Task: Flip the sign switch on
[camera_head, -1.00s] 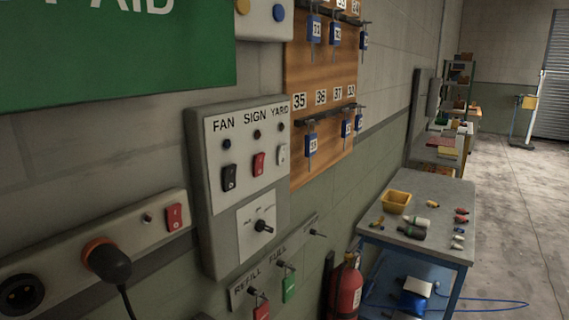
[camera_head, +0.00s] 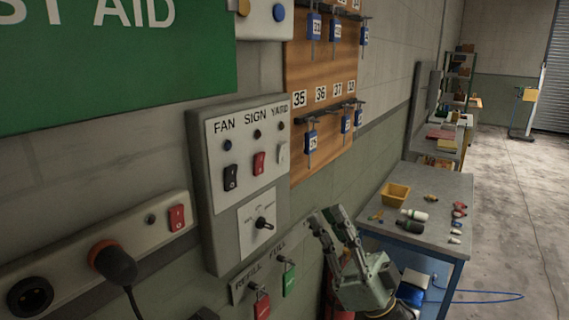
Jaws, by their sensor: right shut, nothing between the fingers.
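The sign switch (camera_head: 259,163) is a red rocker under the word SIGN on the grey wall panel (camera_head: 208,215). A black fan switch (camera_head: 230,177) is to its left and a white yard switch (camera_head: 282,153) to its right. A small dark lamp sits above each switch. My right gripper (camera_head: 328,222) is in front of the wall, lower right of the panel and apart from it. Its fingers point up, and it is shut and empty. My left gripper does not show.
Below the panel hang red (camera_head: 262,306) and green (camera_head: 290,281) tags on hooks. A power strip with a black plug (camera_head: 115,264) is at lower left. A key board (camera_head: 318,75) hangs at upper right. A table (camera_head: 440,185) with small items stands behind my right gripper.

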